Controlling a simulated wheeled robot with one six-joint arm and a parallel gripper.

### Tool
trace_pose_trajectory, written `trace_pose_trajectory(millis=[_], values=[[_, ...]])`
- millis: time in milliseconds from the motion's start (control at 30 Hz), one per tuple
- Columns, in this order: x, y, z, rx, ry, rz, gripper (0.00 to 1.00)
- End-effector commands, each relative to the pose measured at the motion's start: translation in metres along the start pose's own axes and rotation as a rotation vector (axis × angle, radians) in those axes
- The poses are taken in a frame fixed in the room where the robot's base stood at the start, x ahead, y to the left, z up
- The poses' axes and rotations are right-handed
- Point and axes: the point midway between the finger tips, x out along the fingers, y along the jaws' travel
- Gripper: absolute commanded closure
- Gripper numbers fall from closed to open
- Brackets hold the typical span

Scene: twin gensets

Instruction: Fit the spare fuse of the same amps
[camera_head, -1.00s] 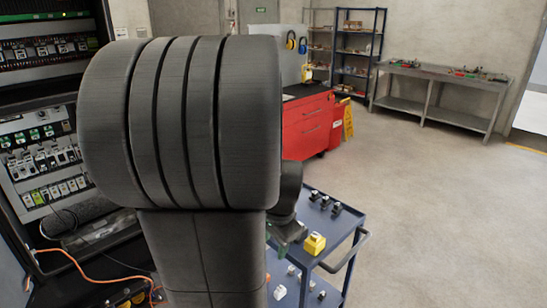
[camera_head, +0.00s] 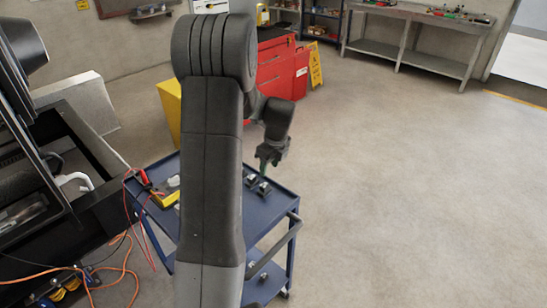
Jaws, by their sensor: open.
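My gripper (camera_head: 270,156) points down over the right part of the blue trolley's (camera_head: 287,203) top tray. Its jaws are open, though small and dark in this view. Small dark blocks (camera_head: 258,185) lie on the tray just below the fingertips. I cannot tell whether the gripper touches them, nor read any amp marking. No fuse can be made out clearly. My own arm stands in front of the middle of the trolley and hides much of the tray.
A yellow meter (camera_head: 165,199) with red and black leads and a small white item (camera_head: 174,181) lie on the tray's left. Dark open machinery (camera_head: 75,150) fills the left. Orange cable (camera_head: 125,270) lies on the floor. A red cabinet (camera_head: 278,68) stands behind; floor at right is clear.

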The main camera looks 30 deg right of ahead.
Motion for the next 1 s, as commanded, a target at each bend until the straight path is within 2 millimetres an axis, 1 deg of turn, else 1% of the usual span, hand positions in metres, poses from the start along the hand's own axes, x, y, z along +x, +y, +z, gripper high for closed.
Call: trace_pose_trajectory(millis=[167, 367, 700, 1000], values=[[0.006, -0.002, -0.001, 0.015, 0.000, 0.001, 0.55], [0.021, -0.001, -0.001, 0.012, 0.001, 0.001, 0.55], [0.061, -0.001, -0.002, 0.010, 0.001, 0.002, 0.55], [0.093, -0.001, -0.001, 0.010, 0.001, 0.002, 0.55]])
